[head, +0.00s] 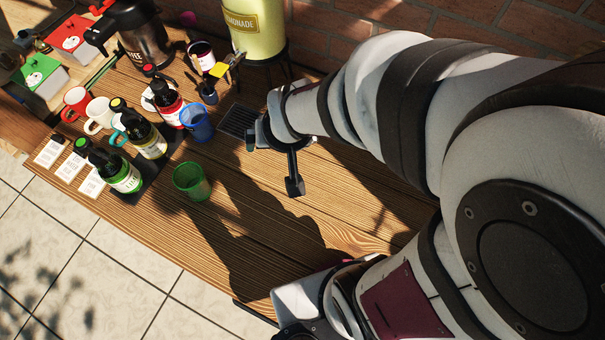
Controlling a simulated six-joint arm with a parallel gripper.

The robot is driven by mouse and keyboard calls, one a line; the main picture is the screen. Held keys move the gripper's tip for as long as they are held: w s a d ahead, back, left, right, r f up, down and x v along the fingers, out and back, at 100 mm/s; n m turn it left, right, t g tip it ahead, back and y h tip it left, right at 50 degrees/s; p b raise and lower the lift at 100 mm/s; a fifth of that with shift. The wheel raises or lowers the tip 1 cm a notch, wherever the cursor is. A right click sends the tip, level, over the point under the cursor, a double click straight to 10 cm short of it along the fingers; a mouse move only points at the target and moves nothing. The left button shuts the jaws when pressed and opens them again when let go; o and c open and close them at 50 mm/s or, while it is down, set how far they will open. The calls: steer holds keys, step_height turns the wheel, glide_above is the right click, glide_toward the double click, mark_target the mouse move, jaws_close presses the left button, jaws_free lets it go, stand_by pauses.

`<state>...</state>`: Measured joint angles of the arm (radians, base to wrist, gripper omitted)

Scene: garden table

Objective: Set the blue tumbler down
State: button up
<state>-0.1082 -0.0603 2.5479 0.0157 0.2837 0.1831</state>
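The blue tumbler (196,123) is left of centre in the head view, beside the red-labelled bottle (168,103). It looks upright, but its base is too small to tell what it rests on. My gripper (272,163) is to the right of the tumbler and appears apart from it, over the wooden table (340,225). One dark finger-like part points down toward the front; the rest is partly hidden by my wrist. I cannot tell how far apart the fingers are, and no object shows between them.
A green tumbler (190,181) stands in front of the blue one. Several bottles and mugs crowd the left. A dark grate (239,121) lies below the lemonade dispenser (256,28). A coffee pot (146,48) stands at the back. The table's front middle is clear, under shadow.

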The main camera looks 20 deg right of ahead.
steer(key=s+r+m+g+y, duration=0.1)
steer(key=s+r+m+g, duration=0.2)
steer(key=s, duration=1.3)
step_height(320, 180, up, 4)
steer(key=shift+s+d+f+g, duration=0.15)
steer(key=shift+s+g, duration=0.1)
steer(key=shift+g, duration=0.65)
